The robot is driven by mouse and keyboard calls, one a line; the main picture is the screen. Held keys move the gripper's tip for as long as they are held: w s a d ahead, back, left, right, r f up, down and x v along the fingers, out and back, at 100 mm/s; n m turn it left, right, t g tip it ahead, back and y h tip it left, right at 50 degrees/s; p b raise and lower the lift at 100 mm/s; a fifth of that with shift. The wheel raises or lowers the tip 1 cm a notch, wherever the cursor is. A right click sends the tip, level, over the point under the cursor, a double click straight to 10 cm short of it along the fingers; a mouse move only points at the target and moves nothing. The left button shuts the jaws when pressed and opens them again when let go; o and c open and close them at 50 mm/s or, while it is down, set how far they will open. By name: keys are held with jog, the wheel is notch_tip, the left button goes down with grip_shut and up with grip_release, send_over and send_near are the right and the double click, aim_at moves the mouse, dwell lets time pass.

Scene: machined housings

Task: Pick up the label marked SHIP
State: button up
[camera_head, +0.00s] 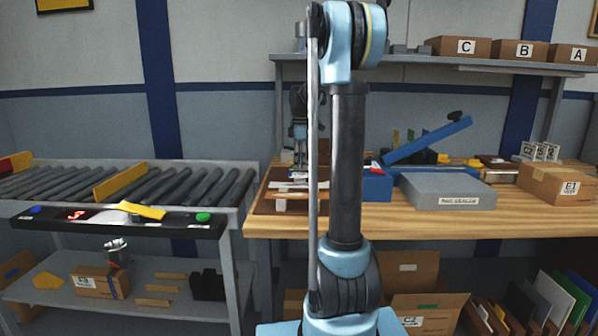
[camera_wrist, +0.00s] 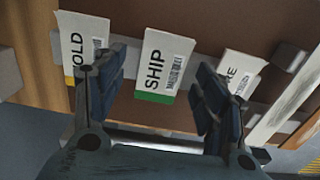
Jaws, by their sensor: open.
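The SHIP label (camera_wrist: 163,66) is a white card with black lettering, a barcode and a green strip along its lower edge in the wrist view. It lies between the two fingers of my gripper (camera_wrist: 156,85), which is open and empty around it; I cannot tell the height gap. A HOLD label (camera_wrist: 82,42) with a yellow strip is at its left, partly behind the left finger. Another label (camera_wrist: 240,70), its word partly hidden, is at its right behind the right finger. In the head view my gripper (camera_head: 299,160) is over the brown board (camera_head: 265,205), partly hidden by my arm.
The wooden bench (camera_head: 420,218) also holds a grey bag sealer (camera_head: 448,190), a blue tilted device (camera_head: 425,142) and a cardboard box (camera_head: 557,184). A roller conveyor (camera_head: 185,187) stands at the left. A shelf (camera_head: 420,62) with boxes is above the bench.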

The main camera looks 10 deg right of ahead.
jog(key=c, duration=1)
jog(key=shift+o, duration=0.2)
